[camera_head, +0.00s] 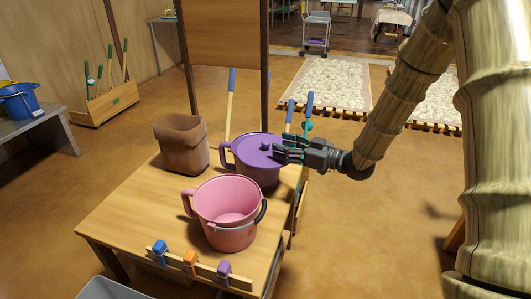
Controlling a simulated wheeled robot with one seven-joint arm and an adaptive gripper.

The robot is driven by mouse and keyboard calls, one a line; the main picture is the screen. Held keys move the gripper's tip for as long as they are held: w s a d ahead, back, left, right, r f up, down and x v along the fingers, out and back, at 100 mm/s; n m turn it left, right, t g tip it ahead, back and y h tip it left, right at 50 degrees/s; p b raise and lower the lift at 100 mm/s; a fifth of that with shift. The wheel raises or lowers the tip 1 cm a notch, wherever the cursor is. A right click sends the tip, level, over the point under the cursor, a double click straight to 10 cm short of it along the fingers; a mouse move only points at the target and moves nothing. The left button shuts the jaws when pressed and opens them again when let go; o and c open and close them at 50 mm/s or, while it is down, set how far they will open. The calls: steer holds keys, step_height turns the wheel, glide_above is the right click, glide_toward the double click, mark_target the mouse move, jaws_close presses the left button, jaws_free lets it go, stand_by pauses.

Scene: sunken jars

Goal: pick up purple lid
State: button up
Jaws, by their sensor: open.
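The purple lid (259,146) with a small knob on top sits on a purple pot (262,178) with a side handle, towards the back right of the wooden table. My gripper (281,149) reaches in from the right. Its dark fingers are open beside the lid's right part, near the knob. I cannot tell whether they touch the lid.
A pink bucket (229,222) stands empty just in front of the purple pot. A brown pot (183,146) stands to its left. Coloured clips sit on a rail along the table's (130,214) front edge. The table's left part is clear.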

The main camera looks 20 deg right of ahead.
mark_target(266, 141)
steer(key=shift+b+x, duration=0.8)
steer(key=shift+x, duration=2.55)
steer(key=shift+c, duration=0.2)
jaws_close()
steer(key=shift+r, duration=0.1)
